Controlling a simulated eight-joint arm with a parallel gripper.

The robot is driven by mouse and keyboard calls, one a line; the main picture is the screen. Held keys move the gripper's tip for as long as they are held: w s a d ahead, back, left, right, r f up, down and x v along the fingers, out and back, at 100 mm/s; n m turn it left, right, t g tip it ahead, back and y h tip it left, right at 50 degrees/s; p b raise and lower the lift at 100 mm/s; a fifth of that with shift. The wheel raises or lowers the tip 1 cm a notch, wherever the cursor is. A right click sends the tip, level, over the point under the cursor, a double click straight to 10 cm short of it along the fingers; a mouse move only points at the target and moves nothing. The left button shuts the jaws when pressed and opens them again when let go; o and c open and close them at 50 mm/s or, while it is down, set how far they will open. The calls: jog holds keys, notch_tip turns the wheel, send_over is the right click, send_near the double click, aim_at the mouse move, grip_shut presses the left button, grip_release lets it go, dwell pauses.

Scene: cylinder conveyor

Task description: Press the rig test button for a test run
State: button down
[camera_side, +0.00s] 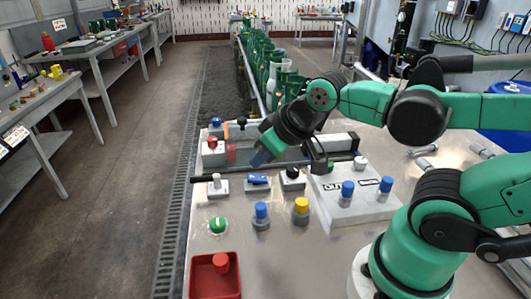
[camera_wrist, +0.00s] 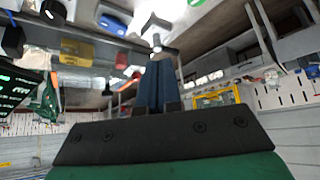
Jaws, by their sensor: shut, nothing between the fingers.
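My gripper (camera_side: 259,160) is shut and empty, its blue fingers held low over the control bench behind the blue rocker switch (camera_side: 257,180). In the wrist view its closed fingers (camera_wrist: 158,68) stand in the middle. No readable label marks the rig test button. A round green button (camera_side: 218,225) sits at the front left of the bench, apart from my gripper. A white-topped button (camera_side: 361,163) sits on the white panel box to the right. A red button-like piece (camera_side: 212,143) stands on a grey block to the left of my gripper.
Around my gripper stand a lever switch (camera_side: 217,182), a black knob (camera_side: 292,173), and blue-capped (camera_side: 261,211) and yellow-capped (camera_side: 301,205) pegs. A red tray (camera_side: 214,289) is at the front left. Green cylinders (camera_side: 262,62) line the conveyor behind.

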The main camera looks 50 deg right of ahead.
notch_tip(320, 180, up, 2)
jog(key=m+g, duration=0.7)
jog(key=m, duration=0.2)
send_over(217, 221)
jog(key=shift+r, duration=0.2)
notch_tip(217, 221, down, 14)
dwell(0.4)
